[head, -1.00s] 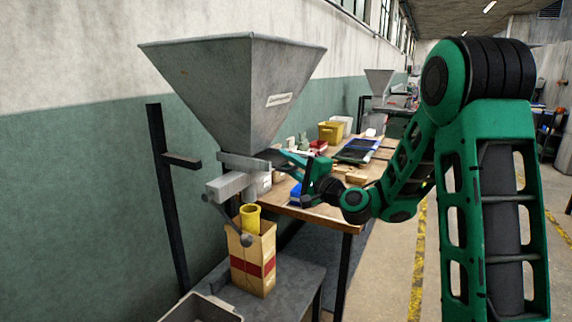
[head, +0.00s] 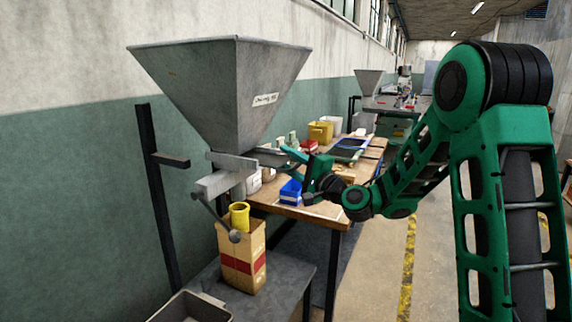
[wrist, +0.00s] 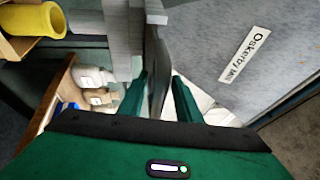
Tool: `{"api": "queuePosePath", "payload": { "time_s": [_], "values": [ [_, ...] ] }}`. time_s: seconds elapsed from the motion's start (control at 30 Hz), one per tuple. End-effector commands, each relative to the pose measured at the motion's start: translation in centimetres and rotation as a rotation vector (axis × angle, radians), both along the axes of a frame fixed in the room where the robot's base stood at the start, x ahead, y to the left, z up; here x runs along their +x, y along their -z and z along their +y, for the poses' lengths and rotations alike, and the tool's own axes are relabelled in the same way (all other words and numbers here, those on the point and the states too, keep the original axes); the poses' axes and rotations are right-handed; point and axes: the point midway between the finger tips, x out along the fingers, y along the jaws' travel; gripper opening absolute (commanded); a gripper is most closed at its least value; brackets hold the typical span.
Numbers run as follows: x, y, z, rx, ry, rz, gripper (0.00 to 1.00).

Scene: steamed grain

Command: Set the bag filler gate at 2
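The bag filler is a grey metal hopper (head: 225,90) with a slide gate housing (head: 225,182) below its outlet. A flat grey gate plate (head: 268,157) sticks out of the housing to the right. My gripper (head: 291,155) is at the outer end of this plate. In the wrist view my gripper (wrist: 160,88) has one finger on each side of the dark plate (wrist: 158,65). Whether both fingers press on it is not clear. No scale marks or numbers are readable. A yellow spout (head: 240,215) sits over a paper bag (head: 241,262) with a red band.
A grey tray (head: 188,308) is at the lower front. A wooden table (head: 320,212) with a blue bin (head: 291,192) stands behind my gripper. The floor at right is clear.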

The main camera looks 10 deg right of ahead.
Motion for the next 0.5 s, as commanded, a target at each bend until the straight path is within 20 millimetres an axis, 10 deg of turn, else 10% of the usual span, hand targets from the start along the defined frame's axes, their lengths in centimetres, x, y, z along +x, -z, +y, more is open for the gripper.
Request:
{"api": "queuePosePath", "payload": {
  "time_s": [0.5],
  "values": [
    [-0.82, 0.55, -0.2, -0.003, -0.003, 0.008, 0.29]
  ]
}}
